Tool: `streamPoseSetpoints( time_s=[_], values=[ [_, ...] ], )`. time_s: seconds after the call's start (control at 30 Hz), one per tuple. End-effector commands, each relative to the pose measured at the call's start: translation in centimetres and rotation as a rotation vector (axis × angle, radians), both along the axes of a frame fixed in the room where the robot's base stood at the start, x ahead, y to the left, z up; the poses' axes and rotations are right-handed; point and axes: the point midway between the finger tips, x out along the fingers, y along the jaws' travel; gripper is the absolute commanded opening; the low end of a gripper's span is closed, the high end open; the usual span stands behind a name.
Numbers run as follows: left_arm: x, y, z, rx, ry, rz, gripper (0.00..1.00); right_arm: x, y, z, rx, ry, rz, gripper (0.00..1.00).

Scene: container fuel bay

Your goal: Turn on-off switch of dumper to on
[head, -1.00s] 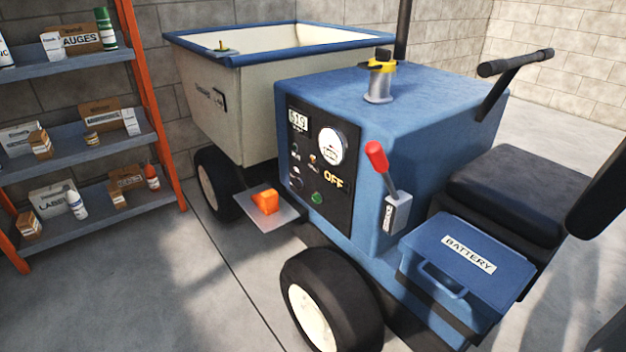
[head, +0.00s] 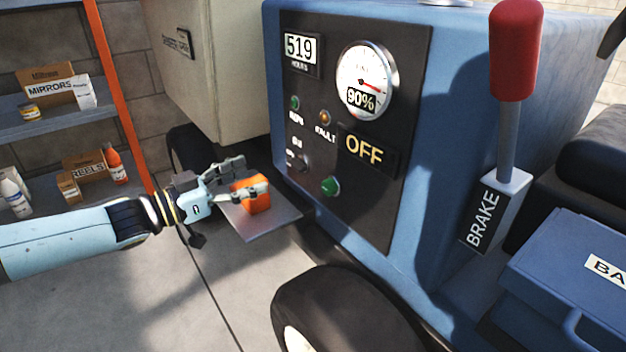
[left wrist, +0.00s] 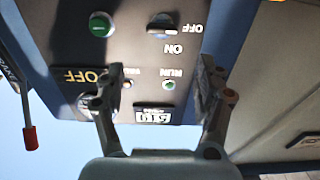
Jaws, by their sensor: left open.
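The dumper's dark control panel (head: 390,190) faces me, with an amber OFF display (head: 364,149). The on-off switch (head: 302,162) is a small dark knob at the panel's lower left, partly in shadow. In the left wrist view, where the panel appears upside down, the switch (left wrist: 160,27) shows beside its OFF and ON labels. My left gripper (head: 255,178) is open, left of the panel and apart from it. In the left wrist view its spread fingers (left wrist: 157,78) have nothing between them, and the switch lies beyond their tips.
An orange block (head: 256,196) on a grey step plate (head: 262,222) shows behind the left gripper. A green button (head: 330,186) is right of the switch. The red-handled brake lever (head: 516,50) and battery box (head: 570,270) are at the right. Shelves (head: 50,110) stand at left.

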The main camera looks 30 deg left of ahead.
Motion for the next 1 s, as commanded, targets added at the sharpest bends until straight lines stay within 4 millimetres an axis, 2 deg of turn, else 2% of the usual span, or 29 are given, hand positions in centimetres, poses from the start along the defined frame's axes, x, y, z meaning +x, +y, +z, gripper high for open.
streamPoseSetpoints(
  time_s=[0.03,0.17,0.27,0.63,0.7,0.83,1.0],
  values=[
    [0.0,0.2,-1.1,0.008,0.008,-0.002,0.71,-0.7,0.0,-1.2,0.000,0.017,0.000,0.35],
    [0.5,0.2,-1.4,0.010,0.007,-0.002,0.71,-0.9,0.0,-1.5,0.001,0.020,0.001,0.35],
    [1.5,-0.3,-1.4,0.009,0.004,-0.003,0.71,-0.6,0.3,-0.9,0.006,0.004,0.003,0.35],
    [8.0,-2.9,-1.6,0.009,0.006,0.001,0.71,1.4,1.7,2.9,0.041,-0.095,0.016,0.35],
    [8.9,-3.3,-1.5,0.008,0.006,0.000,0.71,1.7,1.7,2.8,0.042,-0.115,0.016,0.35],
    [9.9,-3.7,-1.4,0.009,0.007,0.001,0.71,2.1,1.8,2.9,0.044,-0.142,0.016,0.35],
    [10.2,-3.8,-1.2,0.009,0.007,0.001,0.71,2.2,1.9,3.0,0.045,-0.151,0.017,0.35]
  ],
)
